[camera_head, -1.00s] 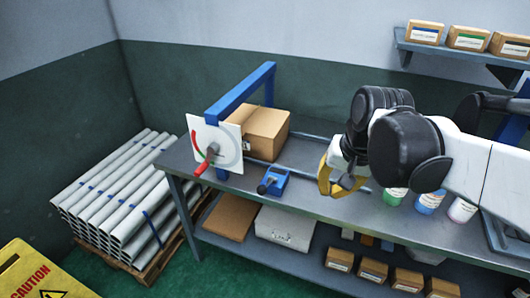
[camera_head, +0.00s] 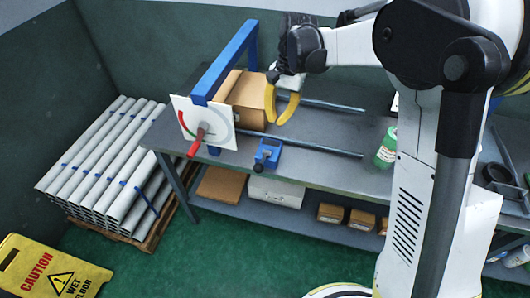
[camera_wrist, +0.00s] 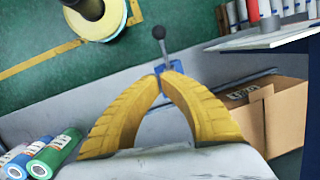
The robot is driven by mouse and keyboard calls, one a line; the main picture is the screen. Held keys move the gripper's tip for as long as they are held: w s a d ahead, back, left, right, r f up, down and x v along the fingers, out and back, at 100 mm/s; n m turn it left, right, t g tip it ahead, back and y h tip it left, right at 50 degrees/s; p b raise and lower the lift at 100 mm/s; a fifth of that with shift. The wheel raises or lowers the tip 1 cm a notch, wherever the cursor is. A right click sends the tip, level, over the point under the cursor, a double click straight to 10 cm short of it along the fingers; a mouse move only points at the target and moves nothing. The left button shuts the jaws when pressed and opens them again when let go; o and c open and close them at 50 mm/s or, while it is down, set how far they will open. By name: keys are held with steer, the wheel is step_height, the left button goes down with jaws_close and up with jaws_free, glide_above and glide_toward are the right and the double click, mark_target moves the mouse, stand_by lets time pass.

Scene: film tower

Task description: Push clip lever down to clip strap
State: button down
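A small blue clip (camera_head: 268,153) with a dark-knobbed lever sits near the front edge of the grey bench (camera_head: 330,172). In the wrist view its lever (camera_wrist: 164,47) stands up from the blue body (camera_wrist: 172,67), just beyond my fingertips. My gripper (camera_head: 277,122) has curved yellow fingers and is above the bench, behind the clip and slightly right of it in the head view. In the wrist view the gripper's tips (camera_wrist: 165,79) meet in an arch with nothing seen between them. They overlap the clip's body in that view; contact cannot be told. No strap is clear at the clip.
A blue frame (camera_head: 227,62) with a white dial board (camera_head: 222,122) and red-handled lever (camera_head: 196,145) stands left. A cardboard box (camera_head: 247,98) is behind. Steel rails (camera_head: 325,149) run along the bench. Strapped pipes (camera_head: 90,165) lie left.

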steer(key=b, duration=0.3)
glide_above(263, 160)
steer(key=w+d, duration=0.2)
steer(key=d, duration=0.1)
steer(key=w+d+x, duration=0.1)
steer(key=d+x, duration=0.1)
steer(key=x, duration=0.7)
steer(key=s+a+f, duration=0.2)
steer(key=s+f, duration=0.1)
steer(key=shift+s+a+b, duration=0.15)
steer(key=shift+a+b, duration=0.15)
steer(key=shift+b, duration=0.05)
steer(key=shift+f, duration=0.1)
steer(key=shift+s+a+f+t, duration=0.1)
steer(key=shift+s+f+t, duration=0.1)
steer(key=shift+t, duration=0.1)
steer(key=shift+s+f+t+b, duration=0.1)
steer(key=shift+t+b, duration=0.2)
